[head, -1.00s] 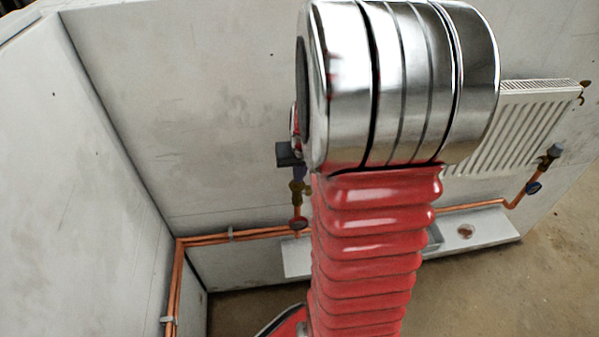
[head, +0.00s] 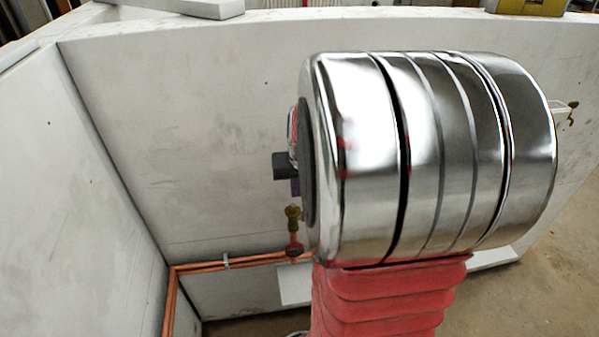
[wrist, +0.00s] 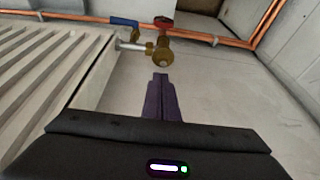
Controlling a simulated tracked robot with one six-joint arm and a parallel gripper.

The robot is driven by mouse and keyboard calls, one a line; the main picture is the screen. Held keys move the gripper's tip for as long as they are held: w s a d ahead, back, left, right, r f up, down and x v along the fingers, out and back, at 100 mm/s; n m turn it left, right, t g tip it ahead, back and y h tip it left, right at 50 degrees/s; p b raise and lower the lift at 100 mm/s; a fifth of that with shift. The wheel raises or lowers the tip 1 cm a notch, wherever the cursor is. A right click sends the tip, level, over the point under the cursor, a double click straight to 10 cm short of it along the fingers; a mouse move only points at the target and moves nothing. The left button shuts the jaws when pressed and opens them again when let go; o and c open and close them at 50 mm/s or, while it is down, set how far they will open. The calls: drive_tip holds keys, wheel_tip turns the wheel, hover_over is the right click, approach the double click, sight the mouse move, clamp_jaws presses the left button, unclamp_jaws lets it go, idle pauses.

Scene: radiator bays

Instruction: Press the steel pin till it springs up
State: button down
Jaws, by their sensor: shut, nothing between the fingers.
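In the wrist view a brass valve (wrist: 158,47) sits just beyond my fingertips, with a red part (wrist: 163,21) and a blue lever (wrist: 124,22) beside it. A small pale spot (wrist: 163,61) on the valve's near end may be the steel pin; it is too small to tell whether it is in or out. My gripper (wrist: 161,78) is shut and empty, its purple fingers together and pointing at that end, apparently apart from it. In the head view the brass valve (head: 293,214) stands below my gripper (head: 295,195), which my chrome arm link partly hides.
A white radiator (wrist: 55,62) stands close left of my gripper in the wrist view. Copper pipes (head: 225,262) run along the wall (head: 185,140) in the head view. A white ledge (head: 292,288) lies low behind my arm.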

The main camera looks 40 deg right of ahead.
drive_tip(key=v, duration=0.8)
drive_tip(key=shift+r, duration=0.15)
idle(0.7)
drive_tip(key=s+a+r+n+t+y, duration=0.1)
drive_tip(key=s+a+n, duration=0.2)
drive_tip(key=a, duration=1)
drive_tip(key=s+a+r+n+t, duration=0.1)
drive_tip(key=s+a+r+n, duration=0.1)
drive_tip(key=a, duration=1.1)
drive_tip(key=shift+s+a+n+y, duration=0.2)
drive_tip(key=shift+s+n+y, duration=0.2)
drive_tip(key=shift+s+n, duration=0.65)
drive_tip(key=shift+s, duration=0.15)
drive_tip(key=shift+d+m, duration=0.1)
drive_tip(key=shift+m, duration=0.15)
